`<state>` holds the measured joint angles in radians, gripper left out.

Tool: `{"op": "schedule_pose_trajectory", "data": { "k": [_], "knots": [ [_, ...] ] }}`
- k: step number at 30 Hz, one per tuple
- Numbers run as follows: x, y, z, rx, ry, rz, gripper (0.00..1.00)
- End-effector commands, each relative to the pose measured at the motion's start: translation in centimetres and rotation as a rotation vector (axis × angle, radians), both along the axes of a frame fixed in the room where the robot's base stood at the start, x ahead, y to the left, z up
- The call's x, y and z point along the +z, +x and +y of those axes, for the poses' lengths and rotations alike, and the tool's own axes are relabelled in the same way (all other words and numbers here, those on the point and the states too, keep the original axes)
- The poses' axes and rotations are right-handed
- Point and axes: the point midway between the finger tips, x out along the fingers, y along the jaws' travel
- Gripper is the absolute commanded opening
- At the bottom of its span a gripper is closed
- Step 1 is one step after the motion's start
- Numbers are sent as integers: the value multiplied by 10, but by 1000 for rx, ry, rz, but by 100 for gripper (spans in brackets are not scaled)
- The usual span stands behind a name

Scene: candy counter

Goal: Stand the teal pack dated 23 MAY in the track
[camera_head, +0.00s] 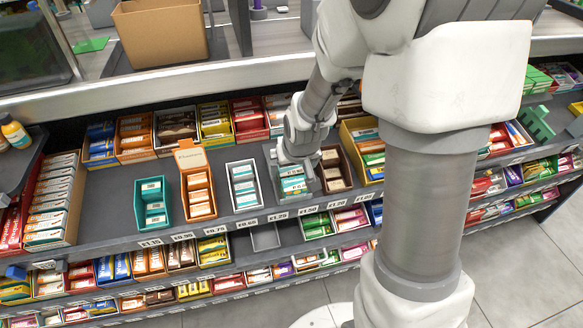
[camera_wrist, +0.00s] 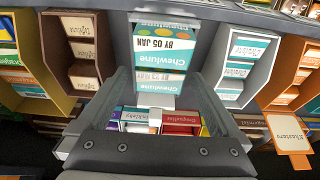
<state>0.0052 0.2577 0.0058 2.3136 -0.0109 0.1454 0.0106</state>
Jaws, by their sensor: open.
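Teal Chewtune packs (camera_wrist: 160,60) stand in a row in the middle of the wrist view. The front one reads BY 05 JAN; the date on the one behind is too blurred to read. In the head view teal packs (camera_head: 293,184) show under my gripper (camera_head: 291,168) in a grey track (camera_head: 314,190) on the upper shelf. In the wrist view my gripper (camera_wrist: 155,78) is open, with one finger on each side of the teal packs. I cannot tell if the fingers touch them. No 23 MAY date is legible.
A white box of teal packs (camera_head: 243,186) and a brown box (camera_head: 336,168) flank the track closely. Orange (camera_head: 197,190) and teal (camera_head: 152,203) boxes stand farther left. An empty grey tray (camera_head: 265,238) sits on the shelf below. Bare shelf lies left of the teal box.

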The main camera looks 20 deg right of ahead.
Motion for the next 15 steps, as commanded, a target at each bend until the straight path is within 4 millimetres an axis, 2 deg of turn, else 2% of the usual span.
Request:
{"op": "schedule_pose_trajectory", "data": {
  "k": [15],
  "knots": [
    [31,-13,0,0,0,0,100]
  ]
}}
